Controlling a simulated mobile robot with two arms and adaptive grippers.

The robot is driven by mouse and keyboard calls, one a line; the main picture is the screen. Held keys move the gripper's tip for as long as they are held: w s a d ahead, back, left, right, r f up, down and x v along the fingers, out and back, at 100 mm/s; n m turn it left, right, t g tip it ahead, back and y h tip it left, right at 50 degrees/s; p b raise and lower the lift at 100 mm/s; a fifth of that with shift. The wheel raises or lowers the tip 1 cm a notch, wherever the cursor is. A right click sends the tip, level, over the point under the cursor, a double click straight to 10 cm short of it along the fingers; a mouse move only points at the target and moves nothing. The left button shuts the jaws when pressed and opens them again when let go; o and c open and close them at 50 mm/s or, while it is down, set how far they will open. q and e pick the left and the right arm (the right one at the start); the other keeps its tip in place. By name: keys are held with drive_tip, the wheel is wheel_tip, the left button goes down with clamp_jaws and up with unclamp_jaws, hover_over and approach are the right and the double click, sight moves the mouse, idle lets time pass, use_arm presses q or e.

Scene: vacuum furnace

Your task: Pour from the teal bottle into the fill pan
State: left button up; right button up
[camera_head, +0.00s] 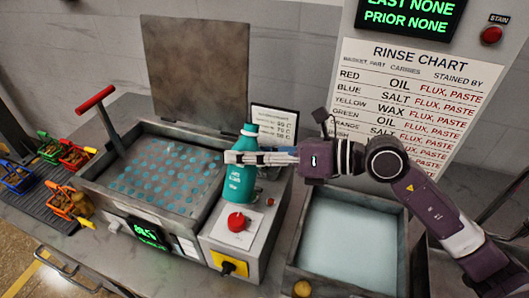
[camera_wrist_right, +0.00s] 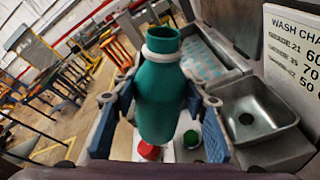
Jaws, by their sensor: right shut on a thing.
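The teal bottle (camera_head: 242,184) stands nearly upright in the middle of the head view, above or at the grey control box. My right gripper (camera_head: 262,158) reaches in from the right and is shut around the bottle. In the right wrist view the bottle (camera_wrist_right: 160,95) sits between the two fingers, and its mouth looks open. A metal pan (camera_wrist_right: 252,112) with a dark round spot in its floor, likely the fill pan, lies right of the bottle in that view. In the head view the arm and bottle hide that area. My left gripper is not in view.
A tank (camera_head: 122,205) with teal-dotted contents and a raised lid (camera_head: 195,75) stands left of the bottle. A pale-filled basin (camera_head: 294,251) is right. Several small baskets (camera_head: 52,150) stand far left.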

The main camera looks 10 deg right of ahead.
drive_tip(key=shift+s+a+n+t+h+b, duration=0.3)
drive_tip(key=shift+s+n, duration=0.15)
drive_tip(key=shift+n, duration=0.45)
drive_tip(key=shift+s+a+f+n+t+h+b, duration=0.1)
drive_tip(key=shift+a+f+n+t+h+b, duration=0.1)
drive_tip(key=shift+n+b, duration=0.3)
drive_tip(key=shift+s+a+f+n+t+h+b, duration=0.1)
drive_tip(key=shift+n+t+h+b, duration=0.1)
drive_tip(key=shift+n+b, duration=0.25)
drive_tip(key=shift+s+n+b, duration=0.1)
drive_tip(key=shift+n+b, duration=0.3)
drive_tip(key=shift+n, duration=0.05)
idle(1.4)
